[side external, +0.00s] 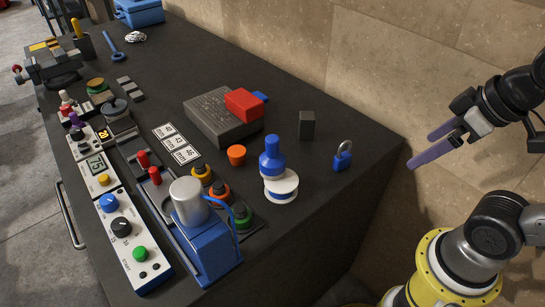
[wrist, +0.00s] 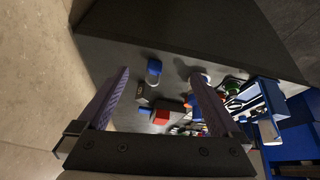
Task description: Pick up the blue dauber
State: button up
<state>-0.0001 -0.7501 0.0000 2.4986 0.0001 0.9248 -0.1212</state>
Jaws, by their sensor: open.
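The blue dauber (side external: 271,160), a bottle-shaped piece with a round knob on top, stands upright in the side external view. It is at or on a white round pad (side external: 283,188) with a blue band, near the front right of the dark bench. My gripper (side external: 421,149) is open and empty, off the bench's right edge and well apart from the dauber. In the wrist view my gripper's purple fingers (wrist: 159,73) are spread wide. I cannot make out the dauber there; the right finger may hide it.
A blue padlock (side external: 342,157), a dark upright block (side external: 307,125) and an orange cup (side external: 236,155) stand near the dauber. A red block (side external: 244,104) sits on a grey slab (side external: 213,120). The blue press with a metal cylinder (side external: 189,202) is to the left. The bench's right corner is clear.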

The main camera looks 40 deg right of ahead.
jog(key=w+a+r+n+g, duration=0.2)
jog(key=w+a+r+n, duration=0.1)
jog(key=w+r+n, duration=0.4)
jog(key=w+a+r+n+g, duration=0.1)
jog(key=w+a+r+n, duration=0.3)
jog(key=w+n, duration=0.5)
jog(key=n+g, duration=0.2)
jog(key=n, duration=0.2)
send_over(272, 152)
jog(key=w+d, duration=0.1)
notch_tip(272, 152, down, 7)
jog(key=shift+w+d+f, duration=0.15)
notch_tip(272, 152, down, 7)
jog(key=shift+r, duration=0.1)
jog(key=shift+f, duration=3.15)
grip_shut()
